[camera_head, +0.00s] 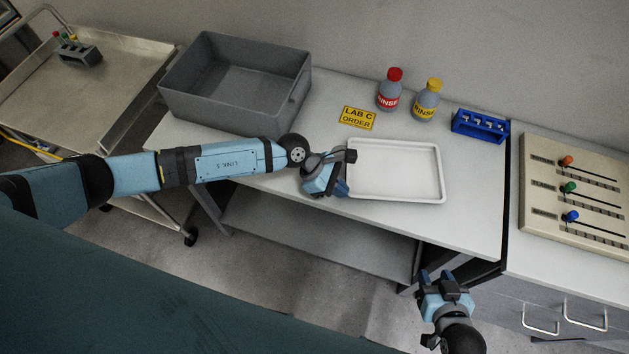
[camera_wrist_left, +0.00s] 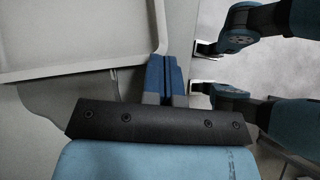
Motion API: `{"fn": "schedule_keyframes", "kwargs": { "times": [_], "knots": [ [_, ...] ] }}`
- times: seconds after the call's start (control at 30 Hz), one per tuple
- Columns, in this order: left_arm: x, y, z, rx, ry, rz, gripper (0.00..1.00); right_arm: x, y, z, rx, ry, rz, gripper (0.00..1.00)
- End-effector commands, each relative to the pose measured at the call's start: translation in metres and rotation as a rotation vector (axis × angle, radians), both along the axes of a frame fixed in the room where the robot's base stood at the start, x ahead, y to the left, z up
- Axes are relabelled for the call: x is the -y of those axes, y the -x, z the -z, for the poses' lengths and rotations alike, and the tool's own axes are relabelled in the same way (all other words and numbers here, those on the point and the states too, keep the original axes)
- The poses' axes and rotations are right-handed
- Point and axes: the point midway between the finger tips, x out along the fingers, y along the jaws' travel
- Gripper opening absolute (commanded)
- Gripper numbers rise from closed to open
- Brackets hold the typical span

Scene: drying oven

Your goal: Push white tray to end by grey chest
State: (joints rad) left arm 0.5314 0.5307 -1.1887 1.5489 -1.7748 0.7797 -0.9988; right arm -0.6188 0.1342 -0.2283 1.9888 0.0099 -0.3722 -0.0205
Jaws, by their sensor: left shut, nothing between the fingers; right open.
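The white tray (camera_head: 394,197) lies flat on the light table, right of the table's middle and close to its front edge. It also shows at the upper left of the left wrist view (camera_wrist_left: 80,69). My left gripper (camera_head: 343,187) is shut and empty at the tray's left side, its blue fingertips (camera_wrist_left: 164,75) at the tray's corner; I cannot tell if they touch it. The grey chest (camera_head: 208,107), an open empty box, stands at the table's left end. My right gripper (camera_head: 440,277) is open and empty in front of the table, below the tabletop's front edge.
A slider panel (camera_head: 575,196) is on the right counter. Bare tabletop (camera_head: 300,125) lies between chest and tray.

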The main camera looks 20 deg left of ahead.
Motion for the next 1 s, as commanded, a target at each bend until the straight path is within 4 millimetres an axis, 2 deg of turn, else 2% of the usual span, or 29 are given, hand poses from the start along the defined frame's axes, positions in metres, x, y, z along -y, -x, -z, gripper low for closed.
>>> {"fn": "schedule_keyframes", "kwargs": {
  "times": [0.03,0.1,0.17,0.23,1.0],
  "knots": [
    [0.018,0.000,0.001,0.002,0.003,0.004,0.00,0.000,0.000,0.004,0.000,-0.001,-0.001,0.43],
    [0.039,0.001,0.002,0.001,0.002,0.004,0.00,-0.001,0.000,0.006,0.000,-0.002,-0.003,0.43],
    [0.057,0.002,0.002,0.001,0.002,0.004,0.00,-0.002,0.000,0.008,-0.001,-0.002,-0.003,0.43],
    [0.067,0.002,0.002,0.000,-0.002,0.000,0.00,-0.003,0.000,0.008,0.000,-0.003,-0.005,0.43],
    [0.066,0.002,0.001,-0.001,-0.002,-0.001,0.00,0.000,-0.001,0.007,0.002,0.001,-0.003,0.43]
  ]
}}
